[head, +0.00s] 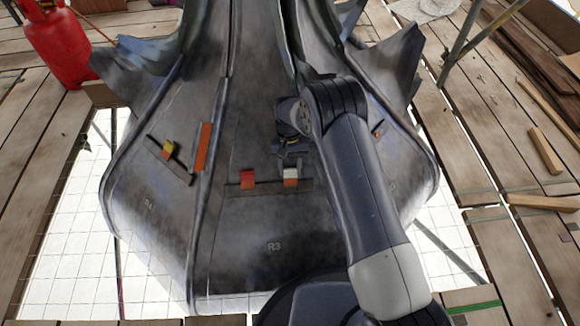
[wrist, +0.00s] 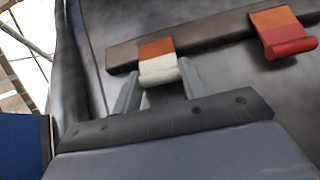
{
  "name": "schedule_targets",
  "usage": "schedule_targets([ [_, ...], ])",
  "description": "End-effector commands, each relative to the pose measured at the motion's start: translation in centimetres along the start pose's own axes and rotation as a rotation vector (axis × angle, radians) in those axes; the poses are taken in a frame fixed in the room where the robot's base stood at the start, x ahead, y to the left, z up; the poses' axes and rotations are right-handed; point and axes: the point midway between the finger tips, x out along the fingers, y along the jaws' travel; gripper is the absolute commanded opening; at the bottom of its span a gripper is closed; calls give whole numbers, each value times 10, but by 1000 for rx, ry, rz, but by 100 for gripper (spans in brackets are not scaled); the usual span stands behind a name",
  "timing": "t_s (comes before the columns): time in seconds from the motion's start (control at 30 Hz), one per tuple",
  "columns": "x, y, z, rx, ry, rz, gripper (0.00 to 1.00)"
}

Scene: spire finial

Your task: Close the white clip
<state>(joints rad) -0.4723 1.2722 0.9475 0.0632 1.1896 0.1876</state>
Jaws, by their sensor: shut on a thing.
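The white clip (head: 290,172) sits toward the right of the dark bar (head: 268,185) on the grey spire face marked R3. In the wrist view its rounded white lever (wrist: 160,73) lies between my two fingers, with an orange part just above it against the bar. My gripper (wrist: 159,82) is shut on the white lever, one finger on each side. In the head view my gripper (head: 289,160) reaches the clip from above, and my arm hides the face to the right. The lever's exact angle is hard to tell.
A red clip (head: 247,179) is on the same bar; in the wrist view it (wrist: 288,40) is to the right. A yellow clip (head: 168,149) and an orange strip (head: 203,147) are to the left. A red gas cylinder (head: 58,42) stands on the plank deck (head: 30,140).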

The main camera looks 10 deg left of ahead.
Motion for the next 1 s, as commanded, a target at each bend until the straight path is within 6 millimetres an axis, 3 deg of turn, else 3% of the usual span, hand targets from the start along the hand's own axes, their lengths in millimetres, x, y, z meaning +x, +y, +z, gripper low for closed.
schedule_targets([
  [0.13,0,0,0,-1,2,0,18],
  [0.17,0,0,0,-1,2,0,42],
  [0.4,0,0,0,-1,2,0,62],
  [0.73,-7,0,0,0,3,0,63],
  [1.0,-57,0,1,0,4,-1,63],
])
